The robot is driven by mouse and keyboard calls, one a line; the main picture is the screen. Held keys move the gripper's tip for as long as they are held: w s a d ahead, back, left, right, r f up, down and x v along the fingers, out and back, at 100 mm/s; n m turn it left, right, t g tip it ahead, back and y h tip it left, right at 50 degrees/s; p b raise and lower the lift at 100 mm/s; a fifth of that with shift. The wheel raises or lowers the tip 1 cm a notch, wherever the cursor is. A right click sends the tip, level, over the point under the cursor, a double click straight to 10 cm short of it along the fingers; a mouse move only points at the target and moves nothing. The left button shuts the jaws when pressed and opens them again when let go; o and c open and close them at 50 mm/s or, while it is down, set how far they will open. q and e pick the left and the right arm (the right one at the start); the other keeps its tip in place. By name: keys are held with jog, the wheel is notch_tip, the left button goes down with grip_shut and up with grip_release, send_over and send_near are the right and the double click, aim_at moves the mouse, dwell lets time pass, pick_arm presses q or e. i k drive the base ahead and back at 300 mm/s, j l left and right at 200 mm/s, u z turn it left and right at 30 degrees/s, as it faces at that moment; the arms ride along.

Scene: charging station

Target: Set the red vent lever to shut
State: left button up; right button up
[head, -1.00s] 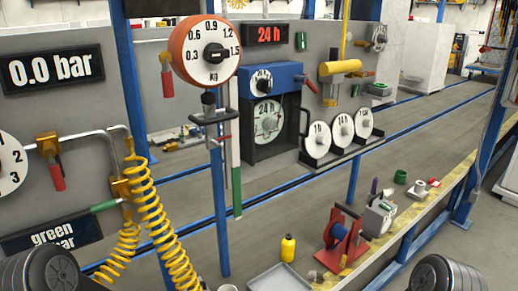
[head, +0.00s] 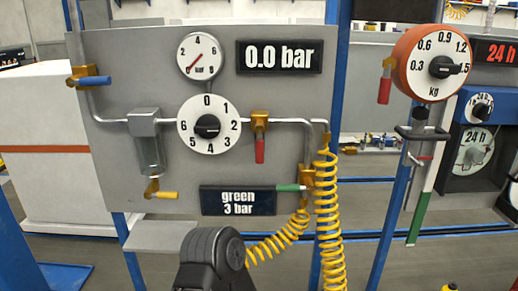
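A red-handled lever (head: 259,150) hangs straight down from a brass valve (head: 259,121) on the horizontal pipe, right of the numbered dial. A second red-handled lever (head: 384,90) hangs almost straight down from a brass fitting beside the orange scale. No label shows which one is the vent lever. Neither gripper is in view, and nothing touches either red lever. A dark rounded part of my own arm shows at the bottom centre, below the panel.
A grey shelf (head: 160,236) juts out below.

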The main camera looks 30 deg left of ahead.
aim_at(260, 151)
jog(key=u, duration=1)
